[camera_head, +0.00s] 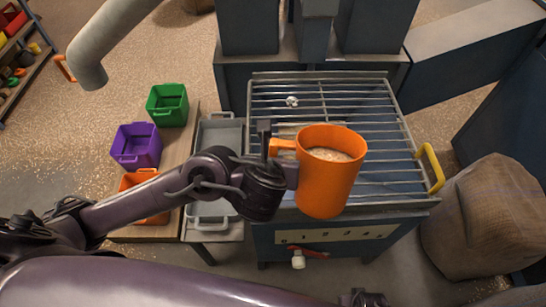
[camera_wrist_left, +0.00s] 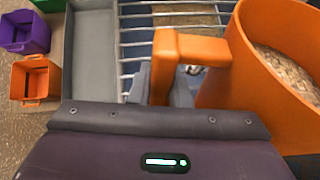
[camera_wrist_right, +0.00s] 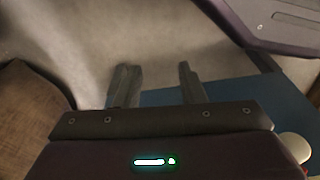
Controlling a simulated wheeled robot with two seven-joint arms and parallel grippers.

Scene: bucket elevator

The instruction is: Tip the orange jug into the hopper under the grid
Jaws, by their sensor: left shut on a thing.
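The orange jug (camera_head: 330,185) is upright above the front part of the metal grid (camera_head: 365,110). Pale grain-like stuff shows inside it. My left gripper (camera_head: 279,150) is shut on the jug's handle, at the jug's left side. In the left wrist view the jug (camera_wrist_left: 255,95) and its handle fill the right half. The hopper under the grid is mostly hidden by bars and jug. My right gripper (camera_wrist_right: 155,85) is open and empty, with its two fingers apart, low in front of the blue machine body.
Green (camera_head: 168,104), purple (camera_head: 136,145) and orange (camera_head: 143,196) bins stand on a bench at left. A grey tray (camera_head: 222,130) lies beside the grid. A small whitish lump (camera_head: 292,101) is on the grid. A yellow handle (camera_head: 430,167) and brown sack (camera_head: 485,215) are at right.

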